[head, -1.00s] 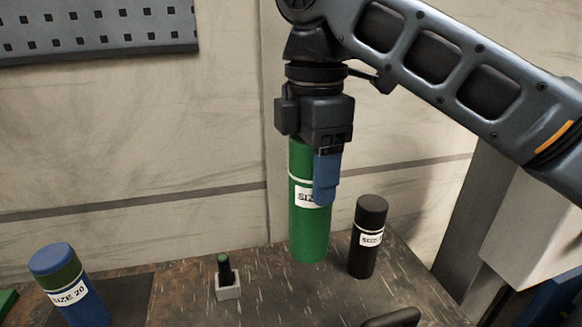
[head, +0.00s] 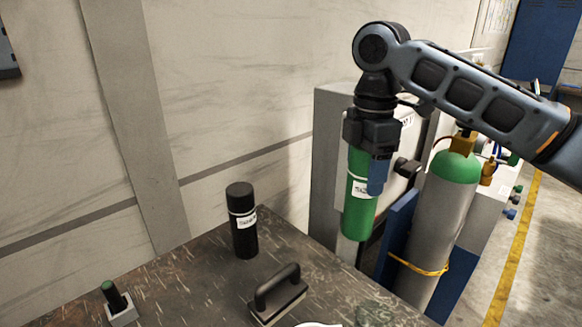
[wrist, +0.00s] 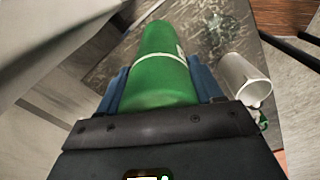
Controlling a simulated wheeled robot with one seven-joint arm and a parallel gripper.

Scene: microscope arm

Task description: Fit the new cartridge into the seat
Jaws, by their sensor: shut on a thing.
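A green cartridge (head: 357,218) with a white band and a partly covered label hangs nearly upright from my gripper (head: 366,178). Its lower end hangs free, in front of a grey cabinet in the picture. In the wrist view my gripper (wrist: 160,88) has its blue fingers on both sides of the green cartridge (wrist: 163,55). It is shut on it. I cannot make out the seat; the cartridge and gripper cover part of the cabinet front.
A black cartridge (head: 241,232) stands on the dark table (head: 190,285), near a handled block (head: 277,298) and a small green-topped peg holder (head: 118,307). The grey cabinet (head: 328,150) and a strapped gas cylinder (head: 435,225) stand beyond the table's right edge. A white cup (wrist: 243,82) shows in the wrist view.

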